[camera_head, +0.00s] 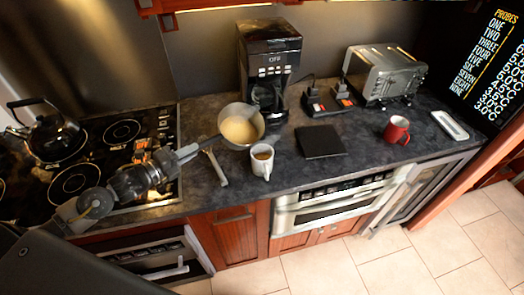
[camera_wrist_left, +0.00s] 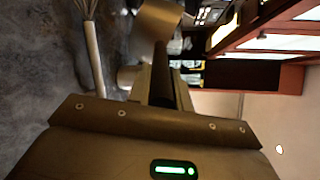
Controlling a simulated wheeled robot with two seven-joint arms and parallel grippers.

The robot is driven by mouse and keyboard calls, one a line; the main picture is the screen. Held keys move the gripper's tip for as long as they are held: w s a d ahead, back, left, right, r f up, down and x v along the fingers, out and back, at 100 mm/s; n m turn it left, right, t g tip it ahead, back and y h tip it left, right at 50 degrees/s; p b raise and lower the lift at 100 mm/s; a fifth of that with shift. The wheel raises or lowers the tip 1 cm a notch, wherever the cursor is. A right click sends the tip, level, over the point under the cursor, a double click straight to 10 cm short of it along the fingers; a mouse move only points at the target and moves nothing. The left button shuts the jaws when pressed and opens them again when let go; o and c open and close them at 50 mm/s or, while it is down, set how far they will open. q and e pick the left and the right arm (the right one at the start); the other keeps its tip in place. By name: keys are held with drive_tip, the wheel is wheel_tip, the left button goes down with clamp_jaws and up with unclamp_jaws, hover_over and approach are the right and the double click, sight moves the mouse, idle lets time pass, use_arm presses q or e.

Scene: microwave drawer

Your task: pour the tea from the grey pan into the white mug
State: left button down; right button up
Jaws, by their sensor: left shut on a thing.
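The grey pan (camera_head: 256,140) holds a yellowish-tan liquid and is just behind the white mug, its rim close above it. The pan looks tilted; I cannot tell whether liquid is running out. My left gripper (camera_head: 187,153) is shut on the pan's dark handle (camera_head: 209,143), which also shows between the fingers in the left wrist view (camera_wrist_left: 165,75). The white mug (camera_head: 262,167) stands upright near the counter's front edge, with brown liquid inside. My right gripper is in neither view.
A whisk (camera_head: 215,167) lies left of the mug. A black square board (camera_head: 320,141), a red mug (camera_head: 397,130) and a toaster (camera_head: 385,74) are to the right. A coffee maker (camera_head: 267,50) stands behind the pan. The stovetop (camera_head: 95,158) is left, with a kettle (camera_head: 50,135).

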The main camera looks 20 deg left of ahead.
use_arm(q)
drive_tip(key=a+n, duration=0.1)
drive_tip(key=w+a+f+n, duration=0.2)
drive_tip(key=shift+w+a+f+g+h, duration=0.15)
drive_tip(key=shift+a+g+h, duration=0.15)
drive_tip(key=shift+h, duration=0.1)
wheel_tip(320, 180, up, 4)
drive_tip(key=p, duration=0.3)
drive_tip(key=shift+d, duration=0.15)
idle(0.3)
